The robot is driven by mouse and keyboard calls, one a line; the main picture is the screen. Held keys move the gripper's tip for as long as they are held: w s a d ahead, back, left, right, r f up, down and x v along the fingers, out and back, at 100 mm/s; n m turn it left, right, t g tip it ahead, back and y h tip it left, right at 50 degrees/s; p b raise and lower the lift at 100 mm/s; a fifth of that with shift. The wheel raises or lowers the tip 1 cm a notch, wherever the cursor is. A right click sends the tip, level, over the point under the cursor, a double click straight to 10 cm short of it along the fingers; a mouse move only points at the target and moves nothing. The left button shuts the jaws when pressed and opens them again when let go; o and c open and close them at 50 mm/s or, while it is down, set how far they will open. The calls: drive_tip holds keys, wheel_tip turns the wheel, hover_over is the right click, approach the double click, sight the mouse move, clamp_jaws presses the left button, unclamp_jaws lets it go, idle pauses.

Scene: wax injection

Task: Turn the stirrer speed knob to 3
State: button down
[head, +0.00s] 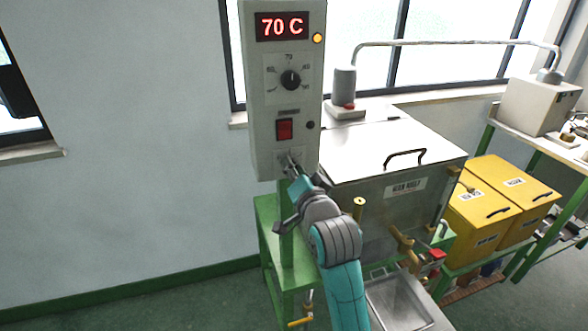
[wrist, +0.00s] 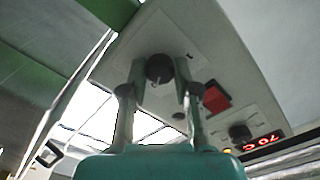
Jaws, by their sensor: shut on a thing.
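The grey control box (head: 258,105) stands upright in the head view, with a small plate low on its front. My gripper (head: 288,160) reaches up to that plate and covers most of it. In the wrist view the dark round stirrer speed knob (wrist: 159,68) shows on its pale plate, with a light pointer line on it. My gripper (wrist: 160,76) has one finger on each side of this knob and is shut on it. The scale around the knob is too small and blurred to read.
Above are a red switch (head: 284,130), another black knob (head: 291,79) and a red display (head: 282,27) reading 70 C. A lidded metal tank (head: 395,150) stands close at the right. Yellow bins (head: 480,215) are further right. The left wall side is free.

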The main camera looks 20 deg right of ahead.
drive_tip(key=c, duration=0.9)
unclamp_jaws()
drive_tip(key=shift+o, duration=0.2)
drive_tip(key=s, duration=1.2)
